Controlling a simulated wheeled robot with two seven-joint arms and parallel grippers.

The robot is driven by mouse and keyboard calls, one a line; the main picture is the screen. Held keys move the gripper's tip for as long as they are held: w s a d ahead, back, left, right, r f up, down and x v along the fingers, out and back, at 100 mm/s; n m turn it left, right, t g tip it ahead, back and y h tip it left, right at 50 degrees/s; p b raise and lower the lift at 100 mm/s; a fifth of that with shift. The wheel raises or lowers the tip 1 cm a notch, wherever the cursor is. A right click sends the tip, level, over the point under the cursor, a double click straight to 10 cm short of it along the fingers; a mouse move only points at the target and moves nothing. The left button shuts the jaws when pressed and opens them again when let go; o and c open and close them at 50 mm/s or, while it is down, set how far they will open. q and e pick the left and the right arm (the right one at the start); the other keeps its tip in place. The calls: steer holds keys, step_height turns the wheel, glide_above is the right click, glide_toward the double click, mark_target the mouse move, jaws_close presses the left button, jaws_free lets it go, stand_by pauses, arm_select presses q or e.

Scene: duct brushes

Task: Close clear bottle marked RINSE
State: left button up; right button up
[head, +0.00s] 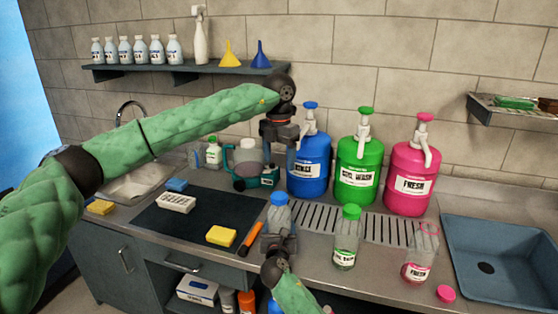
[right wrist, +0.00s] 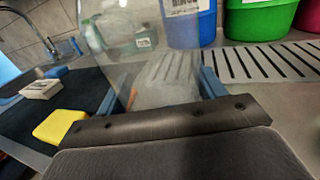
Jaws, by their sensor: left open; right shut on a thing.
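A clear bottle (head: 278,216) with a blue cap (head: 279,199) on its mouth stands upright near the counter's front; I cannot tell how tight the cap is. My right gripper (head: 279,240) is shut around the bottle's lower body and hides any label there. The bottle's clear wall (right wrist: 150,60) fills the middle of the right wrist view between the blue finger pads. My left gripper (head: 278,160) points down, open and empty, above the blue cap and apart from it. It partly covers the blue pump jug (head: 309,165) behind.
A green-capped bottle (head: 346,238), an open pink bottle (head: 419,260) and a loose pink cap (head: 445,293) are to the right. Green (head: 358,165) and pink (head: 410,178) pump jugs stand behind. An orange-handled tool (head: 251,238) and yellow sponge (head: 221,236) lie left.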

steer(key=o, duration=1.9)
steer(key=shift+o, duration=0.2)
steer(key=s+b, duration=0.1)
steer(key=s, duration=0.5)
steer(key=shift+s+a+f+b, duration=0.15)
steer(key=shift+s+b, duration=0.05)
steer(key=shift+b, duration=0.2)
steer(key=shift+s, duration=0.7)
